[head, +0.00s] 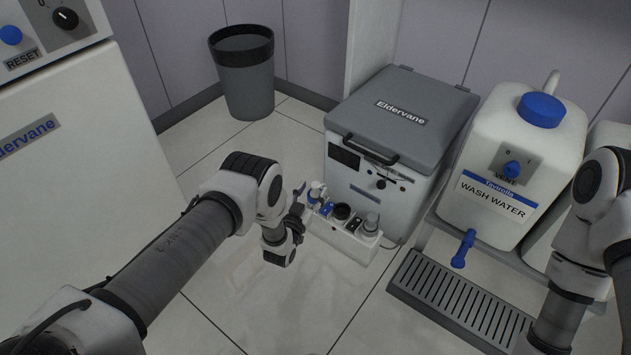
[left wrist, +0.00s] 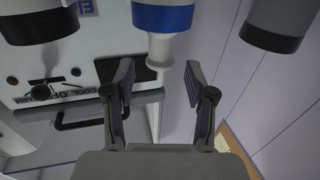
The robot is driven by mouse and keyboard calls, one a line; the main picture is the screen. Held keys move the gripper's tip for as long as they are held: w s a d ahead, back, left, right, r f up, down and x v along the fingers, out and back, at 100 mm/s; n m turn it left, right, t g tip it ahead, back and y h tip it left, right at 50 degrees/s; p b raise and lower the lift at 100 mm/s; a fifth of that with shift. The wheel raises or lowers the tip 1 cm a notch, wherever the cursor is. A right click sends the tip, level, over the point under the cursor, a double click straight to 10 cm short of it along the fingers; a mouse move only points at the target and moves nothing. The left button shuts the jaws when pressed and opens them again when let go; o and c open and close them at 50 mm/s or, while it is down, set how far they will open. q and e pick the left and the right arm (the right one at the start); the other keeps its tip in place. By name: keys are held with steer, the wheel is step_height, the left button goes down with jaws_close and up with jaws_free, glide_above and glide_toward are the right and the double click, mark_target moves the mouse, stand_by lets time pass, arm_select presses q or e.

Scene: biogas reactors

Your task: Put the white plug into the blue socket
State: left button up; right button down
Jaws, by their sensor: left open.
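A small white plug-like piece (head: 317,189) stands at the far left end of a white socket strip (head: 328,233) in the head view. A blue piece (head: 327,209), apparently the blue socket, is just beside it. My left gripper (head: 300,208) is open at the strip's left end. In the left wrist view, a white body with a blue band (left wrist: 162,17) and a narrow white end lies between and beyond the open fingers (left wrist: 159,82), not gripped. I cannot tell whether that white end is a plug seated in the blue part. My right gripper is out of view.
The strip also carries a black round piece (head: 342,211) and a grey one (head: 371,222). Dark-rimmed cylinders (left wrist: 38,25) flank the blue-banded body in the wrist view. A grey-lidded box (head: 390,115) stands behind. A wash water tank (head: 480,180) and grate (head: 455,300) are right. Floor in front is clear.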

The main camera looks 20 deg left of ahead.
arm_select(q)
steer(key=s+a+f+g+y+p, duration=0.15)
steer(key=s+g, duration=0.35)
steer(key=s, duration=0.7)
steer(key=s+a+f+g+p, duration=0.2)
steer(key=s+g, duration=0.4)
steer(key=s, duration=0.6)
steer(key=s+r+n+g, duration=0.1)
steer(key=s+r+g, duration=0.25)
steer(key=s, duration=0.55)
steer(key=s+r+g, duration=0.3)
steer(key=s+g, duration=0.1)
steer(key=s, duration=0.6)
step_height(320, 180, up, 41)
steer(key=p, duration=4.1)
steer(key=shift+w+a, duration=0.35)
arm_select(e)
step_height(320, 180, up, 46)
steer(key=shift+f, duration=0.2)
arm_select(q)
steer(key=shift+t, duration=0.25)
